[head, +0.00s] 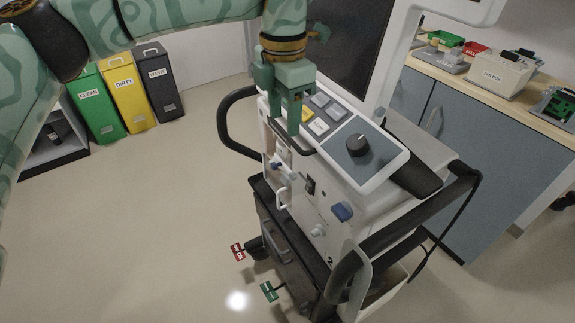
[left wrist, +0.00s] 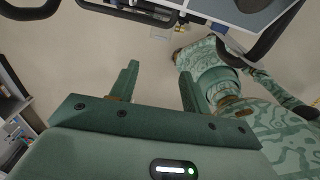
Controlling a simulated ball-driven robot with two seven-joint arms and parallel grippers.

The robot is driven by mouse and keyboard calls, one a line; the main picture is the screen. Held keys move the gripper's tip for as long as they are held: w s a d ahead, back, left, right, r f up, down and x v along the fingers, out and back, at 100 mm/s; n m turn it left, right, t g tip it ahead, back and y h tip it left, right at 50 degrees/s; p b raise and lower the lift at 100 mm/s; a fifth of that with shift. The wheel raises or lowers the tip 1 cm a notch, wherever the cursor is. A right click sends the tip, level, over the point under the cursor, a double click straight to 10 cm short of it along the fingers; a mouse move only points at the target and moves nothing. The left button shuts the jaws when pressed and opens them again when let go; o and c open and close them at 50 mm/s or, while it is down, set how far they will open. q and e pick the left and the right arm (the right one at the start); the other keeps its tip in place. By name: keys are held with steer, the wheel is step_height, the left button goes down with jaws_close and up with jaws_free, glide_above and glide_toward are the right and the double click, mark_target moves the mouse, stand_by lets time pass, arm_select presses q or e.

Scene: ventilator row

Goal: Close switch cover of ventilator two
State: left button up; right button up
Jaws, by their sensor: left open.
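The ventilator (head: 345,190) stands on a dark wheeled cart, with a small "2" on its lower front. A small dark switch-like part (head: 311,185) is on its front face, between a white loop (head: 282,197) and a blue knob (head: 342,211). I cannot make out which part is the switch cover or how it stands. My left gripper (head: 293,120) is open and empty, fingers down, in front of the control panel's left end and above the front fittings. In the left wrist view its two fingers (left wrist: 160,88) are apart with floor behind them. My right gripper is not in view.
Black rail handles (head: 226,125) curve out from the ventilator's sides. A screen (head: 345,40) rises behind the panel. Green, yellow and dark bins (head: 125,92) stand at the back left. A counter (head: 480,85) with trays is at the right.

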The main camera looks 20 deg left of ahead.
mark_target(285, 176)
arm_select(q)
step_height(285, 176, down, 15)
steer(key=b, duration=0.4)
steer(key=shift+w+r, duration=0.1)
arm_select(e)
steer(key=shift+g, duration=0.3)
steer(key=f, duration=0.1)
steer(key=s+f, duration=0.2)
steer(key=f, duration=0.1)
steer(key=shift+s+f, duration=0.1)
arm_select(q)
steer(key=c, duration=1)
